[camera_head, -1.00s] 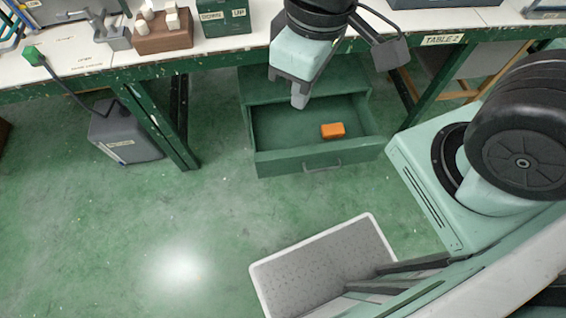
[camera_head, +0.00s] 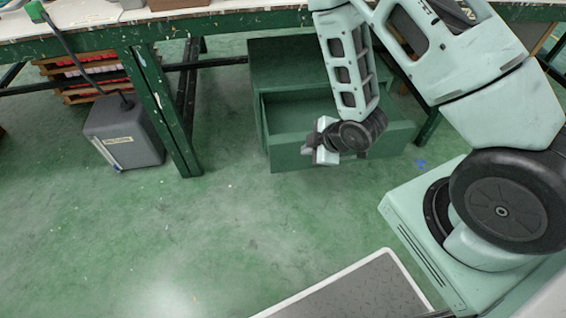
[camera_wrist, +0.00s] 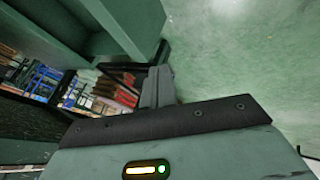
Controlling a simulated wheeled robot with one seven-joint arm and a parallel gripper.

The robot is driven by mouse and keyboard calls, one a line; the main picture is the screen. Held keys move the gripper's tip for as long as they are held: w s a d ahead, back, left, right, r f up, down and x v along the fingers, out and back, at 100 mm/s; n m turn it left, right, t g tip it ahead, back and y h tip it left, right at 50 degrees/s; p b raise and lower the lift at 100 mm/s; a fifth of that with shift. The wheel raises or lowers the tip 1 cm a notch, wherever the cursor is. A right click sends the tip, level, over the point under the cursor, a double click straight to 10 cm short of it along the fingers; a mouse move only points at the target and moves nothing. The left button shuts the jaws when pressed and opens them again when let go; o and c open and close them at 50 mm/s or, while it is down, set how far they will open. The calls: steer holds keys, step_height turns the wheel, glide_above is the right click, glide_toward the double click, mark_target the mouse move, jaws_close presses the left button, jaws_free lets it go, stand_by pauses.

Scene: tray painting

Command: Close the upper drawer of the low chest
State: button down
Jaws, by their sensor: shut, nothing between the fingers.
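The low green chest (camera_head: 285,58) stands under the table in the head view. Its drawer is pulled out, with its front panel (camera_head: 287,154) toward me and the open inside partly visible. My arm crosses over the drawer and hides its right part, the handle and any contents there. My gripper (camera_head: 308,150) is low, overlapping the drawer front in the head view; I cannot tell whether it touches. In the wrist view, my gripper's fingers (camera_wrist: 158,86) are shut and empty, just below a green panel (camera_wrist: 138,22) that seems to be part of the drawer.
A green table edge (camera_head: 200,32) and its leg (camera_head: 160,110) stand left of the chest. A grey canister (camera_head: 123,132) is by that leg. The floor between is clear.

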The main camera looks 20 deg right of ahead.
mark_target(281, 150)
steer(key=b+x, duration=0.7)
steer(key=b, duration=0.6)
steer(key=shift+f, duration=0.15)
steer(key=b, duration=0.6)
steer(key=shift+w+f, duration=0.15)
steer(key=shift+f, duration=0.25)
steer(key=shift+w+d+f+b, duration=0.1)
steer(key=shift+w+f+b, duration=0.2)
steer(key=shift+w, duration=0.55)
steer(key=shift+w+d+f+b, duration=0.1)
steer(key=shift+w+f+b, duration=0.2)
steer(key=shift+w, duration=0.6)
steer(key=shift+w+d+f+b, duration=0.1)
steer(key=shift+w+b, duration=0.25)
steer(key=shift+w, duration=0.5)
